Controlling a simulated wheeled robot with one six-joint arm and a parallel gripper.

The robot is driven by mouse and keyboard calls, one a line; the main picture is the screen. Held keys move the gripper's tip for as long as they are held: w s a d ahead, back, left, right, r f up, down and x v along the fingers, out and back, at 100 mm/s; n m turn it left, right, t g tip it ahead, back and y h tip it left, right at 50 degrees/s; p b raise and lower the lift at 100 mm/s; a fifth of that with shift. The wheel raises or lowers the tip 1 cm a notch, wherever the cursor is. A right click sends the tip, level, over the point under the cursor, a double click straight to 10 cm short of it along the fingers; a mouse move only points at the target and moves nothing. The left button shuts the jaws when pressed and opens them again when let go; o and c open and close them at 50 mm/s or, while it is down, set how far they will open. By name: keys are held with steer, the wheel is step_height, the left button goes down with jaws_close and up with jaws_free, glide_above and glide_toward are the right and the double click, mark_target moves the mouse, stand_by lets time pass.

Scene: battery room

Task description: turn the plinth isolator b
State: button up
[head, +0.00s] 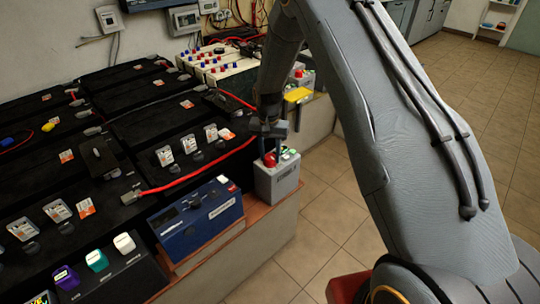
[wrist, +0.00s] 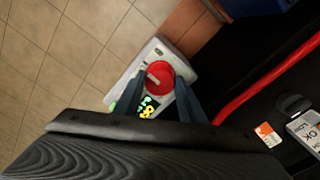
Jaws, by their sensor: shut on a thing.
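The plinth isolator, a grey box (head: 277,182) with a red knob (head: 270,160) and green buttons on top, stands on the brown ledge right of the blue unit. In the wrist view its red knob (wrist: 155,83) has a pale bar across it, set at a slant, and a lit yellow-green display is beside it. My gripper (head: 269,146) points down from above the box, with its dark fingers (wrist: 159,84) on either side of the knob, shut on it. I cannot read the box's label, so its letter is unclear.
A blue unit (head: 200,222) stands left of the box. A red cable (head: 190,180) runs over the black batteries (head: 130,92) behind. A similar grey box (head: 304,80) with a red knob is farther back, near a yellow part (head: 297,95). Tiled floor (head: 330,205) is open to the right.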

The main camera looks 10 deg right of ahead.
mark_target(270, 156)
steer(key=o, duration=1)
steer(key=shift+o, duration=0.2)
step_height(270, 156, up, 6)
steer(key=shift+w+a+r+b, duration=0.1)
steer(key=shift+r+b, duration=0.15)
steer(key=shift+b, duration=0.35)
steer(key=shift+r, duration=0.7)
